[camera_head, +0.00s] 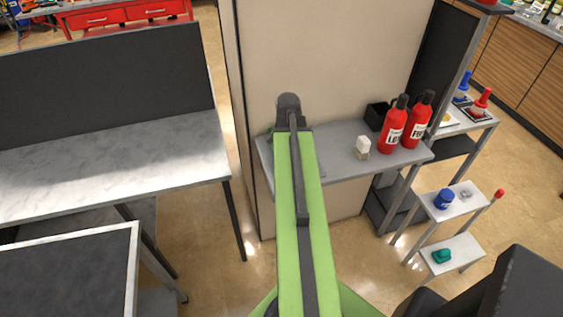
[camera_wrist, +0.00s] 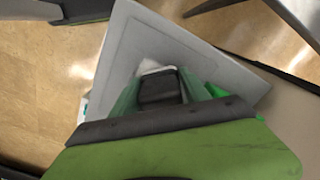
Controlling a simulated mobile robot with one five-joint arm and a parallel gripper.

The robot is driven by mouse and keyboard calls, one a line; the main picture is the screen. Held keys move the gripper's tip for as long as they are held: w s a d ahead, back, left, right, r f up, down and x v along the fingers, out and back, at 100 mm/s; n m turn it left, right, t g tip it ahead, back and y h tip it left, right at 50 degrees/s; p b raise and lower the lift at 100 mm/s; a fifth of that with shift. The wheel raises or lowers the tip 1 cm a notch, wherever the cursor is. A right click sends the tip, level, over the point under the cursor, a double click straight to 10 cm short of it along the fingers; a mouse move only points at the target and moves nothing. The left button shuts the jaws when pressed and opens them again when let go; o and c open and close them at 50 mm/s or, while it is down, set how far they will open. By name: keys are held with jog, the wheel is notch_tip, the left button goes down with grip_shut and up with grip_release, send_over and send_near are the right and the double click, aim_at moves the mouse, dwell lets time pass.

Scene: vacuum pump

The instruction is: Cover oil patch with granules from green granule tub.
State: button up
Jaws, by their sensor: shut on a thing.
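My gripper (camera_wrist: 160,80) shows in the wrist view with its two green fingers on either side of a dark grey item (camera_wrist: 160,93). It is shut on that item, over a grey shelf top. A small white part shows just beyond the item; I cannot tell whether it belongs to it. Bright green bits (camera_wrist: 215,90) show right of the fingers, mostly hidden; I cannot tell whether they are the green granule tub. In the head view my arm reaches to the shelf's left end and hides the gripper. No oil patch can be made out.
The grey shelf (camera_head: 340,165) holds a small white-topped block (camera_head: 362,147), a black bin (camera_head: 377,116) and two red bottles (camera_head: 394,126). A stepped stand at right holds a blue pot (camera_head: 444,199) and a teal item (camera_head: 442,256). A marble-topped bench (camera_head: 120,160) stands left.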

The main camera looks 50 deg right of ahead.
jog(key=shift+s+d, duration=0.65)
jog(key=shift+d, duration=0.35)
jog(key=shift+s+d, duration=0.6)
jog(key=shift+d, duration=0.4)
jog(key=shift+d, duration=0.1)
jog(key=shift+s+d, duration=0.45)
jog(key=shift+d, duration=0.2)
jog(key=shift+s+d, duration=0.4)
jog(key=shift+d, duration=0.25)
jog(key=shift+s+a, duration=0.15)
jog(key=shift+s, duration=0.3)
jog(key=shift+w+a, duration=0.95)
jog(key=shift+a, duration=0.55)
jog(key=shift+w+a, duration=0.95)
jog(key=shift+a, duration=0.6)
jog(key=shift+w+a, duration=0.95)
jog(key=shift+a, duration=0.55)
jog(key=shift+r, duration=0.15)
jog(key=shift+s+d, duration=0.5)
jog(key=shift+d, duration=0.3)
jog(key=shift+s+d, duration=0.45)
jog(key=shift+d, duration=0.3)
jog(key=shift+d, duration=0.1)
